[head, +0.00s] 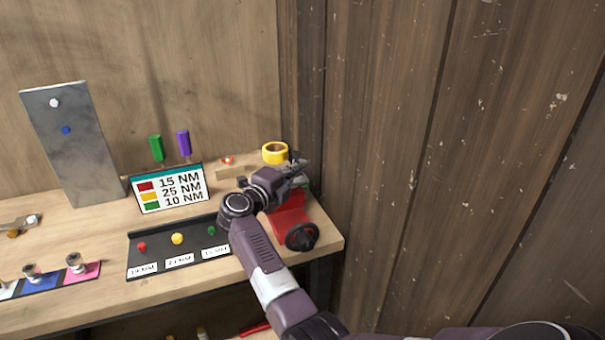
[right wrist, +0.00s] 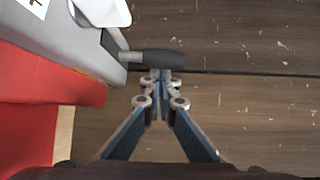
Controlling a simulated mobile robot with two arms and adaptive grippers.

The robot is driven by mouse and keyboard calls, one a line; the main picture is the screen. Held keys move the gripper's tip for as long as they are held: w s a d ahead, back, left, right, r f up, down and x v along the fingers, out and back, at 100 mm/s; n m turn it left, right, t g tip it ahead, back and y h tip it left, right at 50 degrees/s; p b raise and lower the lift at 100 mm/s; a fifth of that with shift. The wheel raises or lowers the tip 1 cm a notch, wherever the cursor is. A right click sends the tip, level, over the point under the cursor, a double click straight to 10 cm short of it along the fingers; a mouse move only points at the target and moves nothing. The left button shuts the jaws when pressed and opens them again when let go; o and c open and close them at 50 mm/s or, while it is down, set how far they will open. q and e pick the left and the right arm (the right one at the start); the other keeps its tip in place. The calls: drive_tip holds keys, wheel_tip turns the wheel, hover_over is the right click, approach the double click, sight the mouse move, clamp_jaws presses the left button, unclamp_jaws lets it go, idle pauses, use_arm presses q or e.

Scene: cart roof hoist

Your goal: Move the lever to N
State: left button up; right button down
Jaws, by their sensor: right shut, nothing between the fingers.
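The lever (right wrist: 158,59) shows in the right wrist view as a dark round grip on a thin metal rod, sticking out to the right from a grey housing (right wrist: 62,38) over a red body (right wrist: 45,105). My right gripper (right wrist: 160,78) is shut and empty, its fingertips right beside the lever's grip; I cannot tell whether they touch it. In the head view my right gripper (head: 298,168) is over the back of the red device (head: 290,216) and partly hides it. The lever cannot be made out there. No N mark is readable. My left gripper is out of view.
A black handwheel (head: 302,236) is on the device's front. A yellow tape roll (head: 275,153) is behind the gripper. A torque sign (head: 170,189) and a black tray (head: 150,259) are to the left. A wooden wall (head: 400,130) is close on the right.

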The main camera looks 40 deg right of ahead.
drive_tip(key=shift+w+a+n+b, duration=0.15)
drive_tip(key=shift+a+n+b, duration=0.15)
drive_tip(key=shift+a, duration=0.15)
drive_tip(key=shift+a+r+t+h, duration=0.1)
drive_tip(key=shift+a+t+h, duration=0.05)
drive_tip(key=shift+t+h, duration=0.15)
